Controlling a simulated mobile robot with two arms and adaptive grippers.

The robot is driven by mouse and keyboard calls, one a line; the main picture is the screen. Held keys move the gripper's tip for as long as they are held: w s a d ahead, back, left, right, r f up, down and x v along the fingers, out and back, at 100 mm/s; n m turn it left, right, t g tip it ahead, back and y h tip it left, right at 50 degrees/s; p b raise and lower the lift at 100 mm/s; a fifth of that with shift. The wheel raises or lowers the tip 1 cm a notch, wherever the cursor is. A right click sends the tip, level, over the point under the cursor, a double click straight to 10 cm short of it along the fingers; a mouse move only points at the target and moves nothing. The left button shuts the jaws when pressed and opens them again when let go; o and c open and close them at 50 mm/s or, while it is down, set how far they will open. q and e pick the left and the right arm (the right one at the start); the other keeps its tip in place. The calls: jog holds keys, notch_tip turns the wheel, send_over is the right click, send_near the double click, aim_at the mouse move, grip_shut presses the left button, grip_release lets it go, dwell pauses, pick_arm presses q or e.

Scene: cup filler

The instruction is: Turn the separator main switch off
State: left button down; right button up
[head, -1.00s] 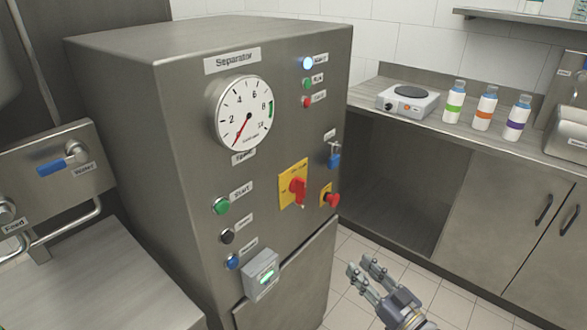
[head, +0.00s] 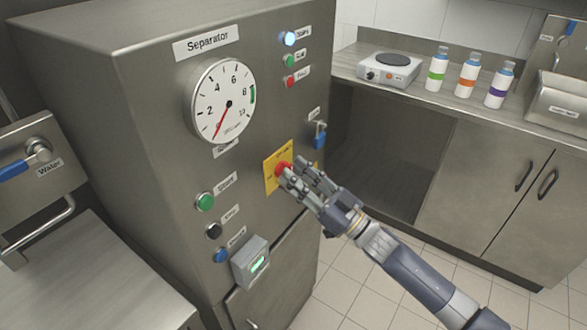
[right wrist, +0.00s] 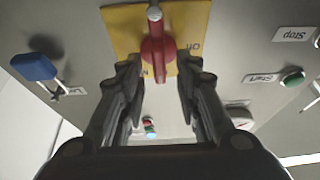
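The separator main switch is a red rotary knob (head: 282,168) on a yellow plate (head: 271,178) on the front of the separator cabinet (head: 130,110). My right gripper (head: 293,172) is at the knob, its fingers partly covering knob and plate. In the right wrist view the red knob (right wrist: 157,50) lies between the two spread fingertips (right wrist: 160,68), its length running up and down that picture. The fingers look open, with a finger on each side of the knob; I cannot tell whether they touch it. The "on" mark shows on the yellow plate (right wrist: 120,18). My left gripper is out of view.
A gauge (head: 223,101) is above the knob. Green (head: 205,201), black and blue buttons and a small grey box (head: 250,262) are lower left. A counter with bottles (head: 467,75) stands right.

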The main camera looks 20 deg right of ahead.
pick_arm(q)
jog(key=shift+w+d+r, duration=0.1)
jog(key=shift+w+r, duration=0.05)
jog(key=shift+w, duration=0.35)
pick_arm(e)
jog(key=shift+w+a+r, duration=0.2)
jog(key=shift+w+a, duration=0.2)
jog(key=shift+w, duration=0.1)
grip_shut()
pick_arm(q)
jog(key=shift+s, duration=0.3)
